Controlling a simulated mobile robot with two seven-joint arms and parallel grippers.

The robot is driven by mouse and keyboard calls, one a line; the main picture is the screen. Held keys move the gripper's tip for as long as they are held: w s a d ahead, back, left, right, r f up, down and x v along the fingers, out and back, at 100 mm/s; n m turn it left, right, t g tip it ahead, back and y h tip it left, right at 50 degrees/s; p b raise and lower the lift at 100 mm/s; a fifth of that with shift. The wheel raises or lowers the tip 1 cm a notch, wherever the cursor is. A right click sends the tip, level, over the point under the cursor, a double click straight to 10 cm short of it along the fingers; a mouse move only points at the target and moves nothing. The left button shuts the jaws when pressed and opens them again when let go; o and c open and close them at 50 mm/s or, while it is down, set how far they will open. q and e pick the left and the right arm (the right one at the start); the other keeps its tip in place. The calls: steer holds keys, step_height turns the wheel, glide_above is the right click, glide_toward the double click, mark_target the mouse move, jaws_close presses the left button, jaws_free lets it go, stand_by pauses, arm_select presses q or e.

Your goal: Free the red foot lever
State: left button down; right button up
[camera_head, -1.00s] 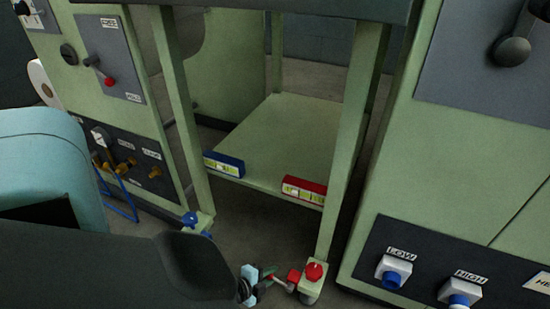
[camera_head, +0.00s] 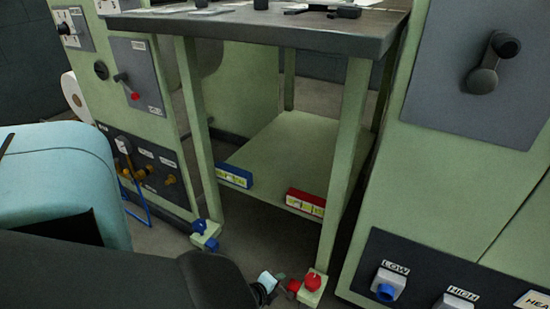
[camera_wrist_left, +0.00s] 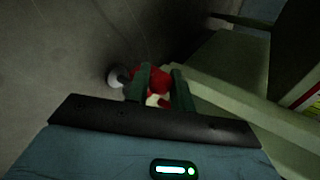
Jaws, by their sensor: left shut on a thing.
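The red foot lever (camera_head: 293,286) sticks out low at the front right foot of the green table, beside a round red knob (camera_head: 313,281) on top of that foot. My left gripper (camera_head: 282,286) reaches it from the left, near the floor. In the left wrist view my two dark fingers (camera_wrist_left: 162,92) are closed around red material, and the red knob (camera_wrist_left: 152,76) shows just beyond them. The fingers partly hide the lever. The front left foot carries a blue knob (camera_head: 200,227) and a blue lever (camera_head: 211,244). My right gripper is out of view.
The green table (camera_head: 345,160) has a lower shelf with blue (camera_head: 234,175) and red (camera_head: 306,203) labelled blocks on its front edge. Green cabinets stand close on both sides. The right one has LOW (camera_head: 388,283) and HIGH buttons. A grey wheel (camera_wrist_left: 117,76) is beside my fingers.

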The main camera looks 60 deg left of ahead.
arm_select(q)
steer(key=shift+w+d+r+m+g+y, duration=0.3)
steer(key=shift+d+r+m+g+y, duration=0.1)
steer(key=shift+d+m+y, duration=0.15)
stand_by(0.4)
steer(key=c, duration=1.3)
jaws_free()
steer(key=shift+r, duration=0.1)
steer(key=p+v, duration=0.3)
steer(key=v, duration=0.4)
steer(key=shift+s+d+r, duration=0.15)
steer(key=shift+s+d, duration=0.05)
steer(key=shift+d, duration=0.05)
